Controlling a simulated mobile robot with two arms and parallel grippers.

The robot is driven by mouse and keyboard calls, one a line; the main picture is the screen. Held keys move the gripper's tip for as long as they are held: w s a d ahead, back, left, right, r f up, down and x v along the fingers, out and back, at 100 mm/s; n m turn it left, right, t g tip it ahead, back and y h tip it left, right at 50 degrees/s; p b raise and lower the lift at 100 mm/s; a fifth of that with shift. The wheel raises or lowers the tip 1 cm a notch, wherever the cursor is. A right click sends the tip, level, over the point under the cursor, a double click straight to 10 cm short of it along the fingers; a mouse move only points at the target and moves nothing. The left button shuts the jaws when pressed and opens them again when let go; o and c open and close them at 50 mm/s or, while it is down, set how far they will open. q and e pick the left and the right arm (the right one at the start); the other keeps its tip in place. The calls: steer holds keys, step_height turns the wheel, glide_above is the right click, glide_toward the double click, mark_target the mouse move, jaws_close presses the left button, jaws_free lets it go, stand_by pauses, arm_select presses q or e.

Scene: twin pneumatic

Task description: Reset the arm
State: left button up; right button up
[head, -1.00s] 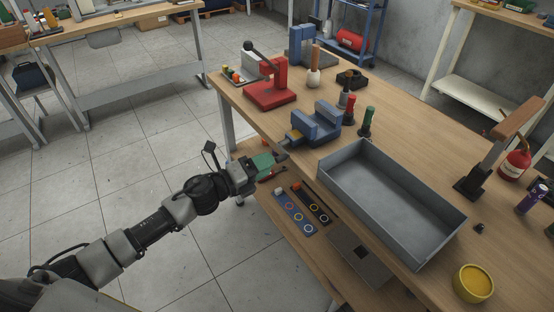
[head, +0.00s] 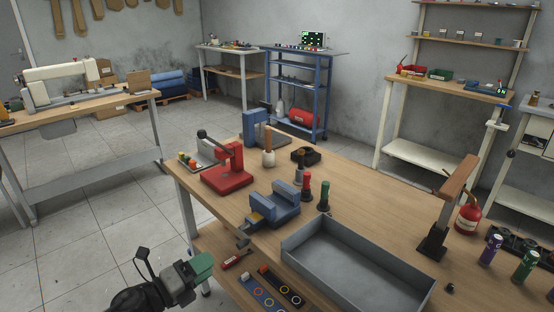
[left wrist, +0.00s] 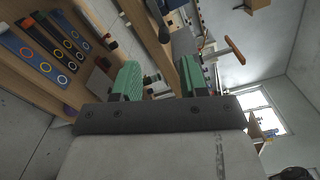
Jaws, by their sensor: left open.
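My left gripper (head: 200,268) is at the bottom left of the head view, beside the near left edge of the workbench. Its two green fingers stand apart in the left wrist view (left wrist: 160,82), with nothing held between them. My left arm comes in from the bottom edge, and most of it is out of the frame. My right arm and gripper are not in view.
The wooden workbench (head: 350,205) carries a blue vise (head: 275,208), a red press (head: 228,172) and a grey tray (head: 355,265). A red-handled tool (head: 236,259) and ring-marked strips (head: 262,292) lie on its lower shelf. Open floor (head: 95,225) is to the left.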

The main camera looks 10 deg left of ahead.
arm_select(q)
steer(key=a+f+n+y+p, duration=0.1)
steer(key=a+f+n+y, duration=0.2)
steer(key=f+n, duration=0.3)
steer(key=a+f+n+y+p, duration=0.2)
steer(key=a+f+n+y, duration=0.1)
steer(key=f, duration=0.4)
steer(key=s+a+f+n+g+y+p, duration=0.1)
steer(key=s+f+n+g+y, duration=0.1)
steer(key=s+f+n, duration=0.35)
steer(key=s+a+f+n+g+y+p, duration=0.1)
steer(key=s+f+n+g+y, duration=0.15)
steer(key=s+f, duration=0.6)
steer(key=s+d+f+n+g+p, duration=0.1)
steer(key=s+d+f+n+g, duration=0.2)
steer(key=s, duration=0.7)
steer(key=s+d+f+n+g, duration=0.2)
steer(key=s+f+n+g, duration=0.1)
steer(key=s+f, duration=0.5)
steer(key=s+d+f+n+g+p, duration=0.1)
steer(key=s+d+f+n+g, duration=0.2)
steer(key=s, duration=0.8)
step_height(320, 180, down, 3)
steer(key=shift+s+d+r+n+p, duration=0.15)
steer(key=shift+s+d+n+p, duration=0.15)
steer(key=shift+n, duration=0.2)
